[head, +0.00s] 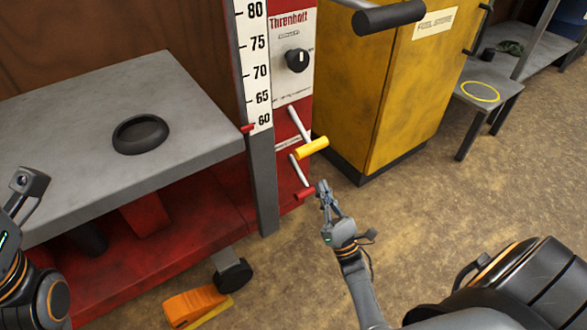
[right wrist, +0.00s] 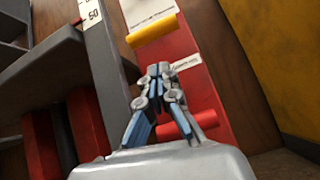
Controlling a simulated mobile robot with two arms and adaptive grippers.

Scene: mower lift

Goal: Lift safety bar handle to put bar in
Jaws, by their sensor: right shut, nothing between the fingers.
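A yellow T-shaped handle (head: 312,147) and a red handle (head: 305,193) below it stick out on grey rods from the red panel under the dial. I cannot tell by label which is the safety bar handle. My right gripper (head: 322,187) is shut and empty, close beside the red handle on its right. In the right wrist view my shut fingers (right wrist: 158,72) point up the panel; the yellow handle (right wrist: 153,34) is beyond them and the red handle (right wrist: 187,124) is partly hidden behind them. Part of my left arm shows at the left edge; its fingers do not show.
A grey lift table (head: 70,100) with a black round pad (head: 141,134) stands left of the numbered scale (head: 257,65). A yellow cabinet (head: 405,90) stands behind right. An orange wedge (head: 195,305) lies at the front.

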